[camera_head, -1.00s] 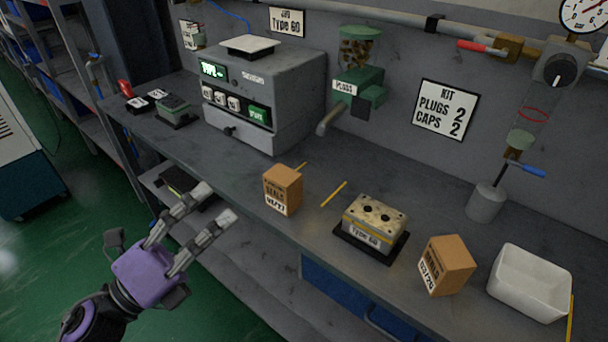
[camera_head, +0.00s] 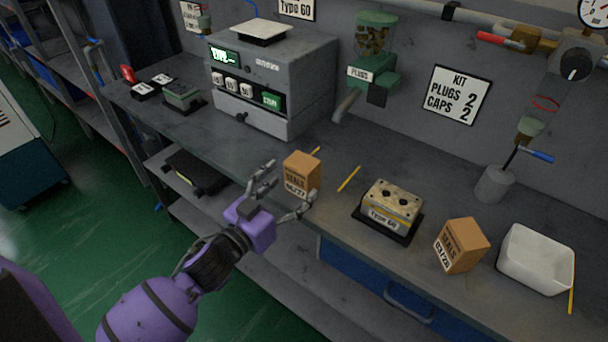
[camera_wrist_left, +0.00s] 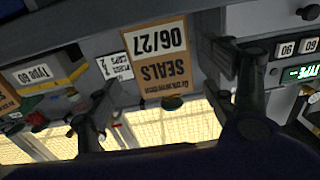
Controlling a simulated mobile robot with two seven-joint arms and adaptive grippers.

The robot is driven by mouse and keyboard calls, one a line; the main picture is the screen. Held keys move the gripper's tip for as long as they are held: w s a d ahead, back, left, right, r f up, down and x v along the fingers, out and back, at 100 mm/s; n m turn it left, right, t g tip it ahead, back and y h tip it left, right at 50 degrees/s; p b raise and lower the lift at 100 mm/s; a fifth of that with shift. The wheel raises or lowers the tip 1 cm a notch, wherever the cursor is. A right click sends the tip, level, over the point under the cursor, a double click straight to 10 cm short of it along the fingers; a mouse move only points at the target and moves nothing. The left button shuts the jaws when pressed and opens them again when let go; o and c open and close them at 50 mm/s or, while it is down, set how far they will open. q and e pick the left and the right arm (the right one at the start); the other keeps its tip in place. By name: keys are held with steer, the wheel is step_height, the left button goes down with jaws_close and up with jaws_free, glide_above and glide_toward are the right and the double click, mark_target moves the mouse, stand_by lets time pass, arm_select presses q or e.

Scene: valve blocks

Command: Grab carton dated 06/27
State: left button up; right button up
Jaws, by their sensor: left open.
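The carton dated 06/27 (camera_head: 302,173) is a small brown box marked SEALS, standing upright near the front edge of the bench. In the left wrist view its label shows upside down and reads 06/27 (camera_wrist_left: 158,55). My left gripper (camera_head: 288,188) is open, with its fingers pointing at the carton's front face, one towards each side. In the left wrist view the carton lies between the two fingers of the gripper (camera_wrist_left: 165,100), with nothing gripped. A second brown SEALS carton (camera_head: 461,245) stands farther right with a different date label. My right gripper is not in view.
A Type 60 valve block (camera_head: 392,203) on a dark pad stands right of the near carton. A white bin (camera_head: 536,260) is at the far right. A grey machine (camera_head: 270,80) stands behind left. Yellow sticks (camera_head: 349,179) lie on the bench (camera_head: 240,160).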

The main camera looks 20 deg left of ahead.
mark_target(295, 180)
arm_select(q)
steer(key=x, duration=0.5)
steer(key=shift+w+f+p, duration=0.2)
steer(key=shift+w+p, duration=0.1)
steer(key=shift+p, duration=0.1)
steer(key=shift+a, duration=0.1)
steer(key=c, duration=1.5)
steer(key=shift+r, duration=0.1)
